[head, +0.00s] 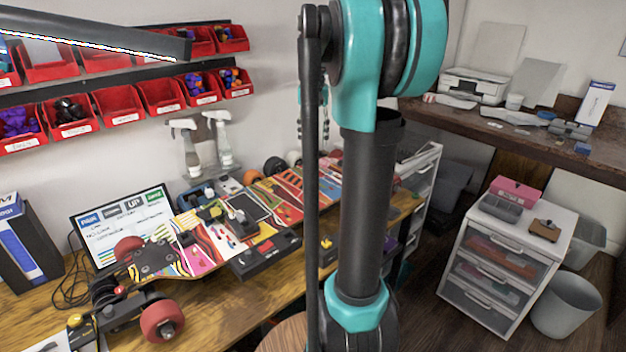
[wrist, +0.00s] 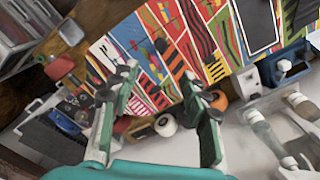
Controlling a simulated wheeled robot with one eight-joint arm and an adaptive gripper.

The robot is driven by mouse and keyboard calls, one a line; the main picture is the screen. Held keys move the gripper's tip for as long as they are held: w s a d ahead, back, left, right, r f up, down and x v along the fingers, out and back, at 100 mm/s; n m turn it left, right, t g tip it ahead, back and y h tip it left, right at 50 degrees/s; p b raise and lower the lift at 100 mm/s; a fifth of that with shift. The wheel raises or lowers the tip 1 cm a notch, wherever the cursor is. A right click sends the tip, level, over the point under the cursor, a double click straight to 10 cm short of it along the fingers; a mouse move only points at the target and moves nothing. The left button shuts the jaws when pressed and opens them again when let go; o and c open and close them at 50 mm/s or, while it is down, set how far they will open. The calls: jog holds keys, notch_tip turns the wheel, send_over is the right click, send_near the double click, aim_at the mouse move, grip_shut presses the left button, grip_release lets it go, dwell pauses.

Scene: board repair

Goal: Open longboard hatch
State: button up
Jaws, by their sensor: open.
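The longboard (head: 205,250) lies on the workbench with its multicoloured striped deck facing up and red wheels at its near end. A dark rectangular panel, which looks like the hatch, is set in the deck (head: 250,206); it lies flat, and I cannot tell if it is ajar. In the wrist view the striped deck (wrist: 196,32) runs across the top, with the dark panel (wrist: 258,22) at upper right. My gripper (wrist: 160,76) is open and empty, its green-edged fingers apart over the deck's edge, left of and below the panel. My gripper is hidden in the head view.
Red parts bins (head: 120,105) line the wall above the bench. Two spray bottles (head: 222,145) stand behind the board, and a monitor (head: 125,222) stands at left. A white drawer unit (head: 485,275) and a bin (head: 566,305) stand on the floor at right.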

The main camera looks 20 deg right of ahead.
aim_at(313, 183)
notch_tip(313, 183, down, 15)
jog(key=shift+f, duration=0.1)
dwell(0.3)
jog(key=shift+c, duration=0.4)
grip_shut()
